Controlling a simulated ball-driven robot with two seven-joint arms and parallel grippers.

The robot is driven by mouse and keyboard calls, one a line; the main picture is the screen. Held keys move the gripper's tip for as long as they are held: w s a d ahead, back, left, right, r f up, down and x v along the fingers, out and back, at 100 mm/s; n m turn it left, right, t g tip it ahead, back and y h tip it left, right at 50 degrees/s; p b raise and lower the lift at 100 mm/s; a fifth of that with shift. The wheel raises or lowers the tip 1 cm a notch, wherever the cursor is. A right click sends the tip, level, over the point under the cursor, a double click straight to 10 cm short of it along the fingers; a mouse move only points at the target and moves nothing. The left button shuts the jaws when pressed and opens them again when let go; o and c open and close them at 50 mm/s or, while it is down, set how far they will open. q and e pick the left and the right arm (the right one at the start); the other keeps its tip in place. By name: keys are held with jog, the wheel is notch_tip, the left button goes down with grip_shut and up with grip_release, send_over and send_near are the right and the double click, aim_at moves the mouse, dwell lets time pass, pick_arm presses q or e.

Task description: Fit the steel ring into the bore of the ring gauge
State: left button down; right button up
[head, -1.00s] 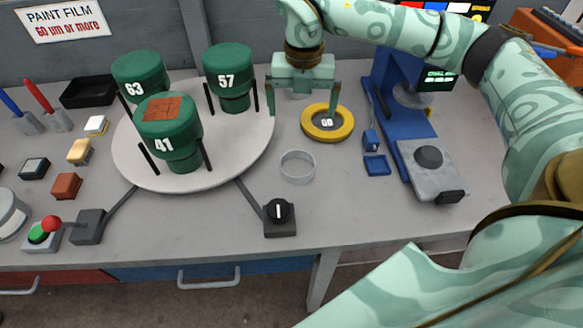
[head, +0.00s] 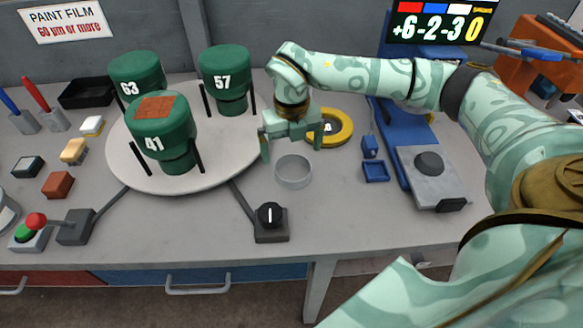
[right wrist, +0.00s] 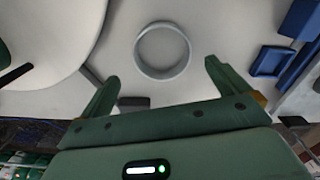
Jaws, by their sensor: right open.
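The steel ring (head: 294,171) is a thin-walled pale grey ring lying on the bench, right of the turntable. It also shows in the right wrist view (right wrist: 163,73), ahead of the fingers. The ring gauge (head: 341,128) is a thick yellow ring with a dark bore, flat on the bench behind the steel ring; my right gripper partly covers it. My right gripper (head: 291,152) is open and empty, its fingers spread above and just behind the steel ring, apart from it. The open fingers also show in the right wrist view (right wrist: 160,75). My left gripper is out of view.
A round turntable (head: 225,150) with green numbered cylinders stands to the left. A dark knob box (head: 270,222) sits in front of the steel ring. A blue stand (head: 398,135), a small blue tray (head: 376,172) and a grey block (head: 430,180) stand to the right.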

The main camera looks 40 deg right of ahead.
jog(key=shift+f, duration=0.55)
jog(key=f+b, duration=0.1)
jog(key=f, duration=0.1)
jog(key=f+b, duration=0.1)
jog(key=f, duration=0.1)
jog(key=shift+d+f, duration=0.2)
jog(key=shift+f, duration=0.2)
jog(key=shift+r, duration=0.1)
jog(key=c, duration=1.1)
jog(key=shift+r, duration=0.1)
